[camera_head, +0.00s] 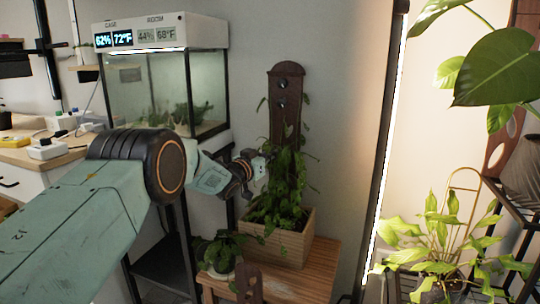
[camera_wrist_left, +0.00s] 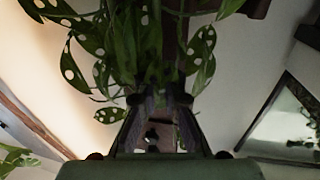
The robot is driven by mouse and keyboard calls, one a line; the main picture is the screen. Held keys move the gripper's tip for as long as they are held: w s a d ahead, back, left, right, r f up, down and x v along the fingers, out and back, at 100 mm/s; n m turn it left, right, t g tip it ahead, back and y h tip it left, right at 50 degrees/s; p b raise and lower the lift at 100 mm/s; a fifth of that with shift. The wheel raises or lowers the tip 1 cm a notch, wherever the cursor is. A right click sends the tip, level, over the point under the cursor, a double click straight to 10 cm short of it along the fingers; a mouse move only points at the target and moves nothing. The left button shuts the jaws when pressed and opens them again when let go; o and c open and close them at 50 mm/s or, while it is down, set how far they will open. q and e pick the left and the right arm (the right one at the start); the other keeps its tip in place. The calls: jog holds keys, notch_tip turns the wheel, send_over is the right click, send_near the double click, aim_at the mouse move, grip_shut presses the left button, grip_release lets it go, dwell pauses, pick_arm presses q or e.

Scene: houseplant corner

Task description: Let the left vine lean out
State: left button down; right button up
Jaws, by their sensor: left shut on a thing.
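A leafy green vine (camera_head: 284,193) climbs a dark brown wooden board (camera_head: 287,72) that stands upright in a wooden planter box (camera_head: 286,246). The board has round dark fittings near its top. My left gripper (camera_head: 264,163) reaches in from the left to the left side of the vine, about halfway up the board. In the left wrist view the fingers (camera_wrist_left: 166,98) close in among hanging leaves with holes (camera_wrist_left: 124,48), in front of the brown board. The exact spot between the fingertips is hidden by foliage; it looks like the vine. My right gripper is not in view.
The planter stands on a wooden stool (camera_head: 318,274), with a small potted plant (camera_head: 218,253) beside it. A glass terrarium (camera_head: 165,97) stands behind my arm. A bright vertical light strip (camera_head: 388,140) and more plants (camera_head: 445,235) are on the right.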

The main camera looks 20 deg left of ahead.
pick_arm(q)
jog(key=a+f+n+t, duration=0.1)
jog(key=a+f+n, duration=0.1)
jog(key=a+n, duration=0.4)
jog(key=shift+w+a+f, duration=0.25)
jog(key=shift+a+f, duration=0.1)
jog(key=shift+a, duration=1.85)
jog(key=c, duration=1.4)
grip_release()
jog(key=shift+c, duration=0.2)
jog(key=shift+f, duration=0.1)
jog(key=v, duration=1.2)
